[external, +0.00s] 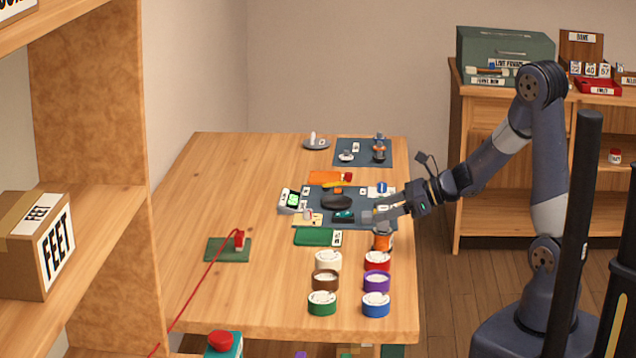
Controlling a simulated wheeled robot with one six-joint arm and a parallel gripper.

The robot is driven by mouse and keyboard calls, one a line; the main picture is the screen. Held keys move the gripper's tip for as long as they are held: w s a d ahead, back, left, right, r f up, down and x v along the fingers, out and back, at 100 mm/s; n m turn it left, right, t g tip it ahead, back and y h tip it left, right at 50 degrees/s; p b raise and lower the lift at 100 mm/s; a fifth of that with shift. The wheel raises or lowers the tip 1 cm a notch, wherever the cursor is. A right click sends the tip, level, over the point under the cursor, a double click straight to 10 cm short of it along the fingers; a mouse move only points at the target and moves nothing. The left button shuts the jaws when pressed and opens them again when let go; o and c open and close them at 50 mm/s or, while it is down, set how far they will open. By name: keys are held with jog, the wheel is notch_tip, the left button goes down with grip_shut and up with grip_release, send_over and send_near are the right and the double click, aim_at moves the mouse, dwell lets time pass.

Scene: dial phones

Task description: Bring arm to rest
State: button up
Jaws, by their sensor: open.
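My arm (515,145) reaches in from the right, bent at a high elbow, with its forearm sloping down to the left over the table's right edge. My gripper (378,212) is open and points left, low over the right part of the dark mat (362,200) on the wooden table (215,285). Nothing clearly shows between its fingers. Small parts lie close to the fingertips, and I cannot tell whether the fingers touch any of them. A black oval piece (336,201) lies on the mat, left of the gripper.
Several round tubs, including a red-banded one (377,261), stand in front of the gripper. An orange-and-grey part (383,239) stands just below it. A second mat (350,150) lies at the back. A cabinet (505,170) stands behind my arm. The table's left side is mostly clear.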

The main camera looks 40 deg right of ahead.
aim_at(374, 229)
jog(key=v, duration=0.9)
jog(key=x, duration=0.8)
jog(key=b+x, duration=0.1)
jog(key=x, duration=0.3)
jog(key=shift+s+f, duration=0.1)
jog(key=shift+f, duration=0.3)
notch_tip(374, 229, up, 11)
jog(key=p, duration=0.3)
jog(key=w+a+f+b, duration=0.15)
jog(key=w+a, duration=0.35)
jog(key=a, duration=0.6)
jog(key=a+f+n+g+y+b, duration=0.1)
jog(key=a+f, duration=0.1)
jog(key=a, duration=0.7)
jog(key=a+f, duration=0.2)
jog(key=a, duration=0.7)
jog(key=f+b, duration=0.1)
jog(key=f, duration=0.2)
jog(key=f+b, duration=0.1)
jog(key=f, duration=0.2)
jog(key=s+f+b, duration=0.1)
jog(key=f+b, duration=0.1)
jog(key=f, duration=0.1)
jog(key=shift+a, duration=0.3)
